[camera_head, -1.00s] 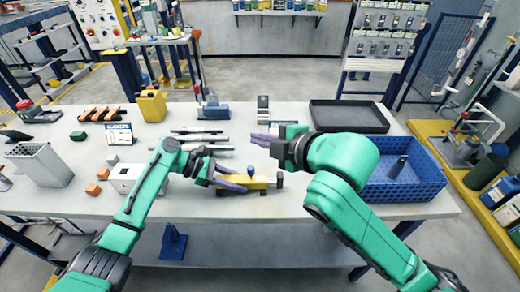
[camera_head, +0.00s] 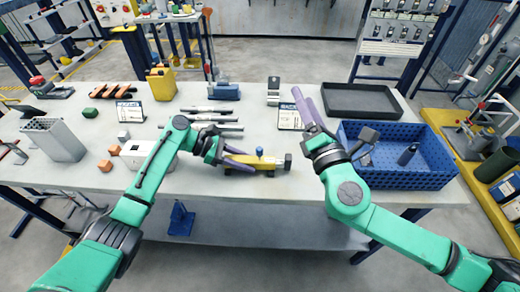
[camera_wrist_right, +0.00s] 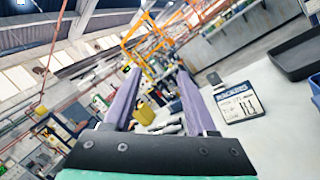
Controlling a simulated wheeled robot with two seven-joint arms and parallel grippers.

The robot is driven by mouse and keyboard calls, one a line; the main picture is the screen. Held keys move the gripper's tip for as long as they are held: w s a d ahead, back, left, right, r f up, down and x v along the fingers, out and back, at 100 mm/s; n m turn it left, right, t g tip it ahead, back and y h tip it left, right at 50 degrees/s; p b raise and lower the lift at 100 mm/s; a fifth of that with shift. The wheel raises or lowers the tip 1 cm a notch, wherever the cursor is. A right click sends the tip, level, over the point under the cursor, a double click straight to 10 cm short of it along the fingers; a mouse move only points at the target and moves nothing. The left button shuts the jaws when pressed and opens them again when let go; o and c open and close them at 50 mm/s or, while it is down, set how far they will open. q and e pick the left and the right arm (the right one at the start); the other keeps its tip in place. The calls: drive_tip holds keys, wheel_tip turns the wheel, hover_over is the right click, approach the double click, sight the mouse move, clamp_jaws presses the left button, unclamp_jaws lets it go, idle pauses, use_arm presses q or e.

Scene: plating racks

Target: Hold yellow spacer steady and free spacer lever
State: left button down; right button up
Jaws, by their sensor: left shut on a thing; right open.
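The yellow spacer (camera_head: 264,166) lies on the front part of the grey table in the head view. A blue knob (camera_head: 259,152) stands on top of it, and a dark block shows at its right end (camera_head: 287,162). My left gripper (camera_head: 238,163), with purple fingers, is shut on the spacer's left part; the fingers partly hide it. My right gripper (camera_head: 307,103) is raised above the table, right of and behind the spacer, with its purple fingers pointing away. In the right wrist view its fingers (camera_wrist_right: 160,105) are apart with nothing between them.
A blue crate (camera_head: 405,180) stands right of the spacer. A black tray (camera_head: 362,100) lies behind it. A label card (camera_head: 291,118) stands close to my right fingers. Grey rods (camera_head: 215,117) lie behind my left gripper. The table's front edge runs just below the spacer.

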drive_tip(key=s+a+f+n+g+y, duration=0.2)
drive_tip(key=s+f+n+y, duration=0.25)
drive_tip(key=f+n, duration=0.35)
drive_tip(key=n+g+y, duration=0.2)
drive_tip(key=n+g, duration=0.3)
drive_tip(key=n, duration=0.4)
approach(262, 155)
drive_tip(key=x, duration=1)
drive_tip(key=shift+w+a, duration=0.35)
drive_tip(key=shift+w, duration=0.1)
clamp_jaws()
